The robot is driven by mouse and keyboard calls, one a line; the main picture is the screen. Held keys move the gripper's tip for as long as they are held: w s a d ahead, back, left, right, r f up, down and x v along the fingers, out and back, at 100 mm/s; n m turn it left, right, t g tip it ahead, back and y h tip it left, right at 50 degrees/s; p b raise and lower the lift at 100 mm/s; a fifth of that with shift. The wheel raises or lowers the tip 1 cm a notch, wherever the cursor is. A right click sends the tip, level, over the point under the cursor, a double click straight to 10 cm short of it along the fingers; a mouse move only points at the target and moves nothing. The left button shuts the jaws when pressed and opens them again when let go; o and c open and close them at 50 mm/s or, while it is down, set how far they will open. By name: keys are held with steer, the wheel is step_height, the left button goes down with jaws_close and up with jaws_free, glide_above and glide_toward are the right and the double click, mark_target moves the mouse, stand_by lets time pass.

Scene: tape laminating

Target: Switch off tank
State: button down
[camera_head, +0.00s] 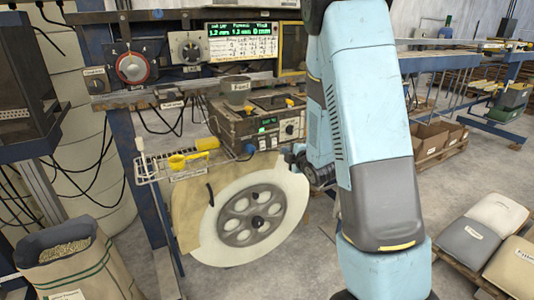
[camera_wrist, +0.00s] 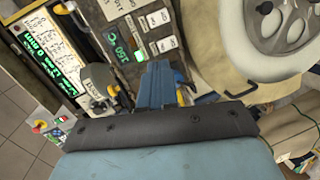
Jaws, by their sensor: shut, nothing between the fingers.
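The tank (camera_head: 238,127) is a worn brown box with yellow-handled lids on the bench, beside the large wheel. Its front panel has a green-lit display (camera_head: 268,123) and a white switch plate (camera_head: 290,128). In the wrist view the tank's panel (camera_wrist: 140,68) shows a green 150 °C readout (camera_wrist: 124,38) and several white labels (camera_wrist: 158,18). My gripper (camera_wrist: 161,70) is shut and empty, with its blue fingers in front of the panel's lower part. I cannot tell whether they touch it. In the head view my arm stands right of the tank and hides part of the gripper.
A large pale wheel (camera_head: 215,232) hangs below the tank. A wire rack (camera_head: 178,168) with yellow items juts out at the left. A grey cup (camera_head: 236,94) stands by the tank. Above are a monitor (camera_head: 241,42) and dials (camera_head: 132,67). Sacks (camera_head: 490,225) lie at the right.

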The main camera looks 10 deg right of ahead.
steer(key=shift+s+a+f+n+t+y, duration=0.15)
steer(key=shift+f+n+y, duration=0.1)
steer(key=shift+f+n, duration=0.3)
steer(key=shift+s+a+f+n+t+y, duration=0.1)
steer(key=shift+s+a+f+n+y, duration=0.15)
steer(key=shift+f+n, duration=0.3)
steer(key=shift+s+a+f+n+t+y, duration=0.15)
steer(key=shift+f+n+y, duration=0.2)
steer(key=shift+f, duration=0.35)
steer(key=shift+w, duration=0.15)
